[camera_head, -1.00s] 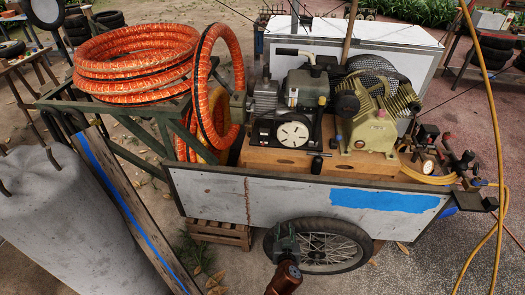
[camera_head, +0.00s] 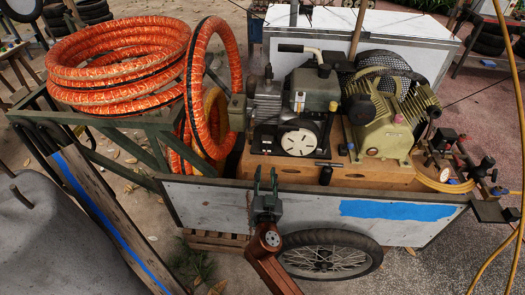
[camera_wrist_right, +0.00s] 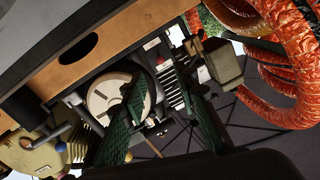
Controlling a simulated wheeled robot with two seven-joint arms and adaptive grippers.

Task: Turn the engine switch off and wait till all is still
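The engine (camera_head: 310,95), with a white round disc (camera_head: 299,142) on its front, sits on a wooden base on the cart, left of the green compressor (camera_head: 385,120). I cannot make out the engine switch for certain. The disc also shows in the right wrist view (camera_wrist_right: 110,98), beyond the fingers. My right gripper (camera_head: 266,178) is upright in front of the cart's side panel, below and left of the engine. Its green fingers are apart and empty in the right wrist view (camera_wrist_right: 160,88), apparently short of the engine. My left gripper is not in view.
The cart's grey side panel (camera_head: 300,202) stands between my right arm and the engine. Orange hose coils (camera_head: 118,60) hang at the left, with one loop close to the engine. A yellow hose (camera_head: 512,200) hangs at the right. A wheel (camera_head: 328,258) is below.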

